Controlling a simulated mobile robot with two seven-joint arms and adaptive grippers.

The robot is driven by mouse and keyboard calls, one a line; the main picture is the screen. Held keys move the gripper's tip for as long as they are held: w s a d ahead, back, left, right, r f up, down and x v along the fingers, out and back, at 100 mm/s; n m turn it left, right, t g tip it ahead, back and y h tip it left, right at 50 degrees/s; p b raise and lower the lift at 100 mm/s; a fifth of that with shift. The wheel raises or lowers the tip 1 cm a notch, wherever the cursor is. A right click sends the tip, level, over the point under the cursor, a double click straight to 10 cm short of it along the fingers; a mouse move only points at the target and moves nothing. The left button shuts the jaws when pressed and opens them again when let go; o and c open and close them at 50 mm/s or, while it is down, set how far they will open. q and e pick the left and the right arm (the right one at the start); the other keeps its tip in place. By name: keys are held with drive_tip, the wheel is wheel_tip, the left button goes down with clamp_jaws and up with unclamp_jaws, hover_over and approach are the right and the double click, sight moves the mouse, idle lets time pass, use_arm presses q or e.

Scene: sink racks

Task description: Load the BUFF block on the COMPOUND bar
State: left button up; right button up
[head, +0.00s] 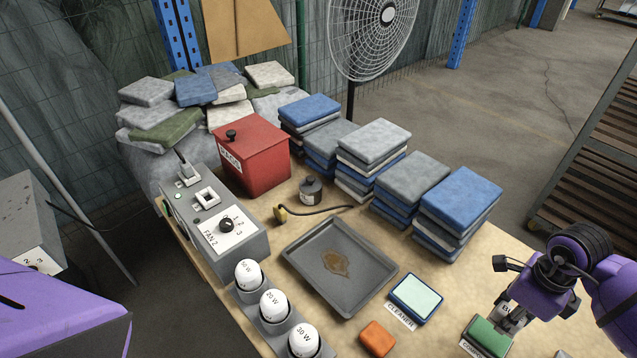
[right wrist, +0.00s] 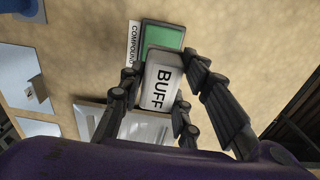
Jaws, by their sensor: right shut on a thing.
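My right gripper (head: 507,318) is shut on the BUFF block (right wrist: 162,88), a pale grey block with black lettering; it also shows in the head view (head: 506,308). The green COMPOUND bar (head: 489,337) lies in a dark holder on the table, with its white label beside it. In the right wrist view the bar (right wrist: 164,38) shows just past the block's far end, and the block overlaps its near edge. Whether they touch, I cannot tell. The gripper hides part of the bar in the head view. My left gripper is not in view.
A pale CLEANER pad (head: 416,297), an orange block (head: 377,338) and a dark stained tray (head: 337,264) lie left of the bar. Stacks of blue and grey pads (head: 457,208) stand behind.

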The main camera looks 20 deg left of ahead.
sight(491, 336)
drive_tip(key=shift+s+d+f, duration=0.1)
drive_tip(key=shift+f, duration=0.15)
drive_tip(key=shift+d+f+b, duration=0.1)
drive_tip(key=shift+f+b, duration=0.2)
drive_tip(key=shift+f, duration=0.4)
wheel_tip(491, 336, down, 3)
drive_tip(key=shift+r+b, duration=0.1)
drive_tip(key=shift+b, duration=0.7)
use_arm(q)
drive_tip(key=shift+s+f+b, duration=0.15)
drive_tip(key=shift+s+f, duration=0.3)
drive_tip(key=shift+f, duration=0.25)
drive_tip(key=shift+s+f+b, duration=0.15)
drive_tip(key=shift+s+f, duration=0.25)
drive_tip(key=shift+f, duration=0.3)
use_arm(e)
drive_tip(key=shift+f, duration=0.6)
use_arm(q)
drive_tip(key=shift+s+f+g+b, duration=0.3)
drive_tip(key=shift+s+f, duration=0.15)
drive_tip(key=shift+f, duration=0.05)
use_arm(e)
drive_tip(key=shift+f, duration=0.55)
